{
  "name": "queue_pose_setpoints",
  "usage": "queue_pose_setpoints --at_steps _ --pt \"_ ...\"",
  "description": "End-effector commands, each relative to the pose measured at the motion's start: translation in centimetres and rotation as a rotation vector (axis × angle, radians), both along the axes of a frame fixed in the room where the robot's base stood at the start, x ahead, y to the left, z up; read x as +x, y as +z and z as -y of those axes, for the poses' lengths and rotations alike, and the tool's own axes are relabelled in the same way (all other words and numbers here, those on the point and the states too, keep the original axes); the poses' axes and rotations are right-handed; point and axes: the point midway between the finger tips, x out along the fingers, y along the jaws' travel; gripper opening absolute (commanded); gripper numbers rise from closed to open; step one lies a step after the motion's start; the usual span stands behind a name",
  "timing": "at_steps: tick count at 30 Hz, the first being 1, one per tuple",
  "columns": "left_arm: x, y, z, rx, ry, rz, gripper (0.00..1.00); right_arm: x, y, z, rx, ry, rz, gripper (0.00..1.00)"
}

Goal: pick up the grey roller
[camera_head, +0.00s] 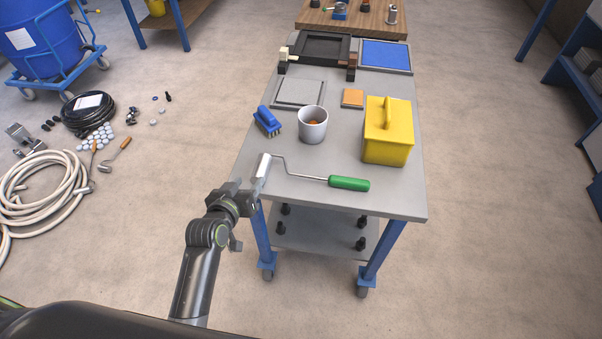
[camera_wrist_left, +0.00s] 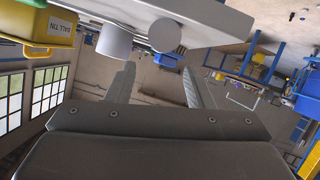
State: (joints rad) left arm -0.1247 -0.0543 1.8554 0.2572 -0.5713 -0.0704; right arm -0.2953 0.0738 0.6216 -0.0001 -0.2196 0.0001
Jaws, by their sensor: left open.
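The grey roller (camera_head: 263,167) lies near the left front edge of the grey trolley table, with a bent metal rod and a green handle (camera_head: 349,183) reaching right. My left gripper (camera_head: 251,188) is at the table's left front edge, close to the roller head; I cannot tell whether they touch. In the left wrist view the left gripper's two fingers (camera_wrist_left: 158,84) stand apart with nothing between them. A round grey end, apparently the roller's (camera_wrist_left: 164,35), shows beyond the fingers. My right gripper is not in view.
A white pot (camera_head: 312,125), a blue brush (camera_head: 267,121) and a yellow tin (camera_head: 388,133) stand behind the roller on the table (camera_head: 400,203). An orange block (camera_head: 353,98) and framed panels lie farther back. The table front around the green handle is clear.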

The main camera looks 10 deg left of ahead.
Motion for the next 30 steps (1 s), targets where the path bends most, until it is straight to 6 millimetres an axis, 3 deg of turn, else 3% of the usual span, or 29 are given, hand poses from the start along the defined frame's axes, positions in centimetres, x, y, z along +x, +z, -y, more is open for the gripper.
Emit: queue_pose_setpoints --at_steps 6,17,30 --pt "2.7 -1.0 0.4 -0.001 -0.001 0.0 0.48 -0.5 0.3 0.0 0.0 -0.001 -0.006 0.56" --pt "4.4 -1.9 0.5 0.0 0.0 -0.001 0.48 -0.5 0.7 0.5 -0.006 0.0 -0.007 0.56" --pt "8.0 -4.0 0.9 0.0 0.0 -0.001 0.48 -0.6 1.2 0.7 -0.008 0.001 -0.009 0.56"
